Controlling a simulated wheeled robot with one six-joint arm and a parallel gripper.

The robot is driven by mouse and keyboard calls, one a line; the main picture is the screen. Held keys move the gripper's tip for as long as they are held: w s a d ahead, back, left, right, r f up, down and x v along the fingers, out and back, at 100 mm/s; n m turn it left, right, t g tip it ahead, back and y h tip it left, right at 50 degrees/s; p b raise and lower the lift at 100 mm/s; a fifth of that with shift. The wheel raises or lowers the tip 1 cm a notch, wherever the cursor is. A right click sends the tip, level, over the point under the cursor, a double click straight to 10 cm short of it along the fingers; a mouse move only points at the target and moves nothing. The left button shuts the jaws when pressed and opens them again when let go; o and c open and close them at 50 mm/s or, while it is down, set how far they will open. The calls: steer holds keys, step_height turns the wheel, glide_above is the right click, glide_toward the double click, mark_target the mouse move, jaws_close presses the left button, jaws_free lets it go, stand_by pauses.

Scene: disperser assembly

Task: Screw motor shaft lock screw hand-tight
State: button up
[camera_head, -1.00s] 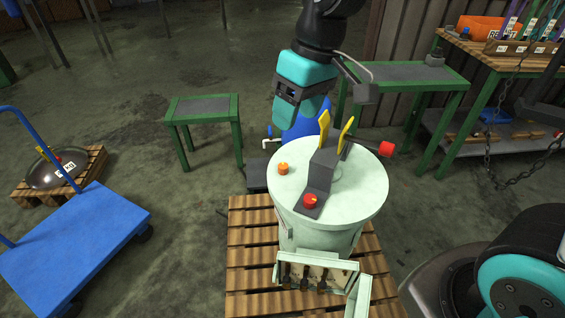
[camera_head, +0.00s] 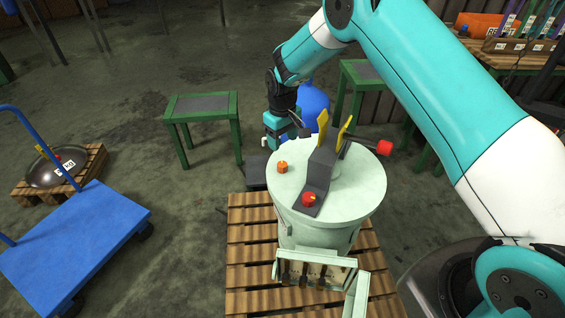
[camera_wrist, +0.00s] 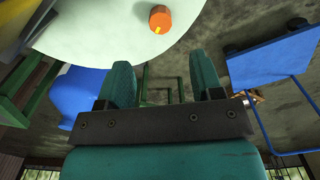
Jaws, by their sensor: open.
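A pale green round vessel lid (camera_head: 350,200) carries a dark bracket (camera_head: 318,172) with two yellow plates (camera_head: 323,121). An orange knob (camera_head: 282,167) sits near the lid's left edge; it also shows at the top of the wrist view (camera_wrist: 160,18), with a yellow mark. A red knob (camera_head: 309,199) sits on the bracket's front foot. Another red knob (camera_head: 385,147) ends a rod at the right. I cannot tell which is the lock screw. My gripper (camera_head: 275,140) is behind and left of the lid, open and empty in the wrist view (camera_wrist: 162,75), apart from the orange knob.
The vessel stands on a wooden pallet (camera_head: 250,255). A blue cart (camera_head: 75,245) is at left. A green table (camera_head: 203,103) and a blue rounded object (camera_head: 313,105) stand behind. Floor between cart and pallet is clear.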

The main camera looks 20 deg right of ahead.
mark_target(282, 164)
step_height(282, 164, down, 10)
steer(key=shift+f+p, duration=0.2)
steer(key=shift+p, duration=0.35)
steer(key=c, duration=0.9)
